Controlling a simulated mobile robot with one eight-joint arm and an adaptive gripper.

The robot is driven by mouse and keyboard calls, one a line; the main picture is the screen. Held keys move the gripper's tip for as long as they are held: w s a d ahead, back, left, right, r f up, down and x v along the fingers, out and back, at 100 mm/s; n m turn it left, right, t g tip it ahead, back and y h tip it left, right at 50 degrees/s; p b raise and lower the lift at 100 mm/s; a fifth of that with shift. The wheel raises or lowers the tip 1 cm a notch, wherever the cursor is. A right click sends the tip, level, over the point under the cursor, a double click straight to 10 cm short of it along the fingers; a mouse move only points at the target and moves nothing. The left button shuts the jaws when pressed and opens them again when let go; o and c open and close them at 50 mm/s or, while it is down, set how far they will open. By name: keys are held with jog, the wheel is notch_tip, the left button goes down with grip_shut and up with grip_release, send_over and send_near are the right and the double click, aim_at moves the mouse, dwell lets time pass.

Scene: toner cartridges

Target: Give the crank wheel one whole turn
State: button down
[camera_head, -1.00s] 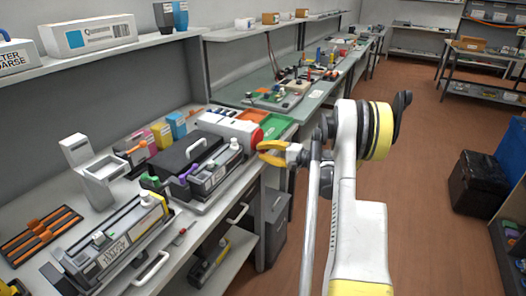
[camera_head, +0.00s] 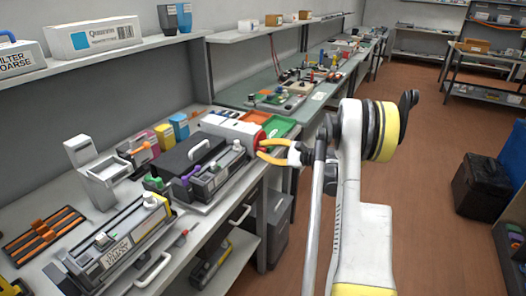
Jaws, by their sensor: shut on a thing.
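The crank wheel (camera_head: 260,138) is red and sits on the right end of a white box-shaped machine (camera_head: 228,126) on the left bench. Only part of the wheel shows beside my gripper. My gripper (camera_head: 260,149) has yellow fingers that point left at the wheel and touch or overlap it in the picture. The fingers are shut on a part of the wheel, with a small gap showing between them. The exact gripped spot is too small to make out.
An orange and green tray (camera_head: 276,127) lies just behind the wheel. Toner cartridges (camera_head: 118,240) and a dark case (camera_head: 190,153) stand on the bench to the left. A grey bin (camera_head: 279,222) stands below. The floor (camera_head: 435,190) to the right is mostly open.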

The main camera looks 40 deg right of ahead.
dwell(0.4)
jog(key=c, duration=1.2)
grip_release()
jog(key=shift+c, duration=0.2)
jog(key=shift+s+r, duration=0.1)
jog(key=v, duration=1.2)
